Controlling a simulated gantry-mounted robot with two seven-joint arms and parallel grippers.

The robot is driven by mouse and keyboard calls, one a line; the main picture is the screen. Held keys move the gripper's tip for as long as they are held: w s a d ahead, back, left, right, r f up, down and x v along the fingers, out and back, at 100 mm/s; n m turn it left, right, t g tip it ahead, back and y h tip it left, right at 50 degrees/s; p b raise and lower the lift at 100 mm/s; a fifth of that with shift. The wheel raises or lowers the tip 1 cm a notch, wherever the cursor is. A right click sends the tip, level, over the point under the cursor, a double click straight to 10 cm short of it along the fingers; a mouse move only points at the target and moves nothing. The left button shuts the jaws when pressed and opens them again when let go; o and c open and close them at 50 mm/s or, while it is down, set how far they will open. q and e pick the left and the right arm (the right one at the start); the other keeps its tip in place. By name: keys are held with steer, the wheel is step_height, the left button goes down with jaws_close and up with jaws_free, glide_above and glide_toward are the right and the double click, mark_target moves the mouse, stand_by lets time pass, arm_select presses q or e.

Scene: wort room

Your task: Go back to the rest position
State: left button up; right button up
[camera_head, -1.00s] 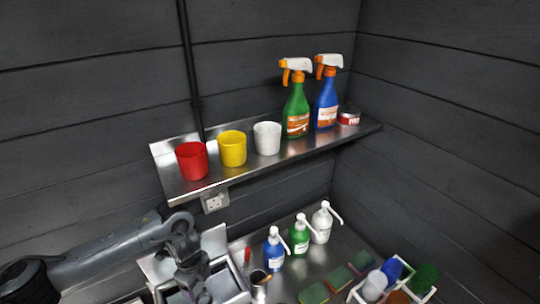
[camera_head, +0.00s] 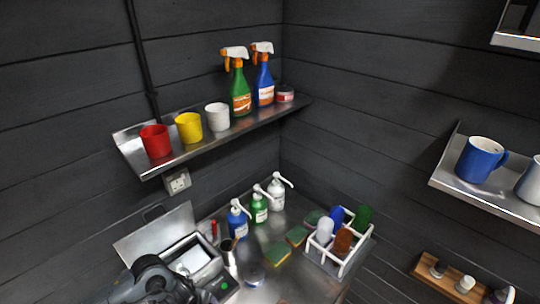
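My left arm comes in at the bottom left, and its dark wrist and gripper (camera_head: 160,285) are in front of an open-lidded metal box (camera_head: 205,262) on the steel counter. The fingertips are not clear against the dark arm parts, so I cannot tell whether the gripper is open or shut, or whether it touches the box. My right arm and gripper are not in view.
Blue, green and white pump bottles (camera_head: 258,208), sponges (camera_head: 277,254) and a white rack (camera_head: 340,262) stand on the counter. The wall shelf (camera_head: 180,158) holds cups and spray bottles. Right shelves hold mugs (camera_head: 481,160) and small items on a wooden rack (camera_head: 450,287).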

arm_select(q)
steer(key=s+d+r+n+t+h+p, duration=0.1)
steer(key=s+d+r+n+t+h, duration=0.15)
steer(key=d, duration=0.65)
steer(key=s+d+r+n+t+h, duration=0.1)
steer(key=s+d+r+n+t, duration=0.2)
steer(key=d, duration=0.7)
steer(key=s+a+n+g+y+p, duration=0.1)
steer(key=s+a+n+g+y, duration=0.1)
steer(key=s+a+n, duration=0.4)
steer(key=s+a+n+g+y, duration=0.1)
steer(key=s+a+n+y, duration=0.2)
steer(key=s+a+n, duration=0.4)
steer(key=s+a, duration=0.4)
steer(key=a, duration=0.5)
steer(key=shift+s+a+r+g+p, duration=0.15)
steer(key=shift+s+r+g+p, duration=0.1)
steer(key=shift+s+g+p, duration=0.15)
steer(key=shift+n+y, duration=0.25)
